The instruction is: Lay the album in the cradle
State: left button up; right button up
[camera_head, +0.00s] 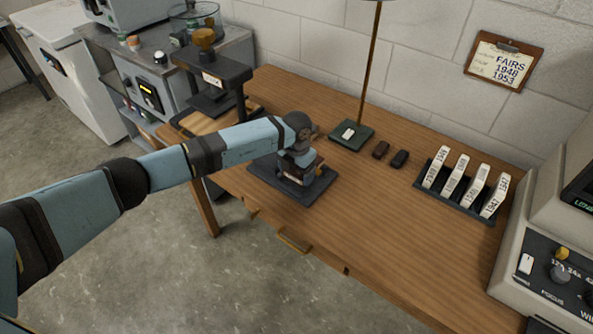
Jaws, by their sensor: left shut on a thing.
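My left gripper (298,158) points down over the desk and is shut on the album, with its fingertips largely hidden by my own wrist. The album (306,173) is a small dark reddish-brown block with a pale edge, partly covered by the gripper. It is at the dark cradle (300,196), a flat dark base on the left part of the desk. I cannot tell whether the album touches the cradle or is just above it. My right gripper is out of view.
A lamp with a green base (351,136) stands behind the cradle, beside two small dark objects (390,154). A rack (455,202) of labelled white boxes and a grey viewer (548,250) are at the right. A press (211,78) stands at the left. The desk's front middle (370,235) is clear.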

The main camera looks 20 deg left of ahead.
pick_arm(q)
jog(key=shift+f+b, duration=0.5)
jog(key=shift+f, duration=0.05)
jog(key=o, duration=1.1)
jog(key=shift+c, duration=0.2)
